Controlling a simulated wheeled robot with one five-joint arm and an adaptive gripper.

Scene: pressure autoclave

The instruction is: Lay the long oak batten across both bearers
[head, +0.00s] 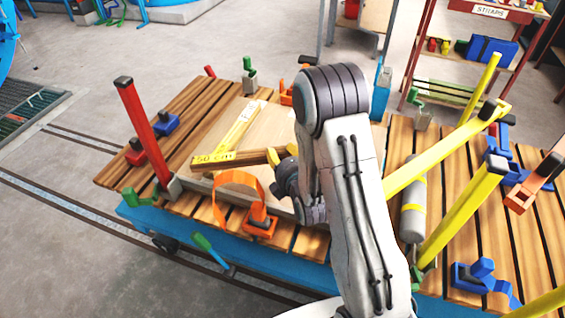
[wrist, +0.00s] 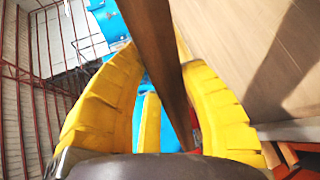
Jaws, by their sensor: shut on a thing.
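The long oak batten (head: 250,157) is brown and shows in the head view above a pale wooden board (head: 205,130). A yellow patch reading "50 cm" (head: 213,158) shows at its left end. My gripper (head: 284,158) has yellow fingers, partly hidden by my arm. It is shut on the batten near its right part. In the wrist view the batten (wrist: 152,50) runs between the yellow fingers, beside the board's face. A yellow strip with a pale middle (head: 240,124) lies on the board. I cannot tell which pieces are the bearers, or whether the batten touches anything.
The board lies on a slatted cart (head: 110,172) with a blue frame. A red post (head: 143,130), an orange loop (head: 238,186) and an orange clamp (head: 260,224) stand near the batten.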

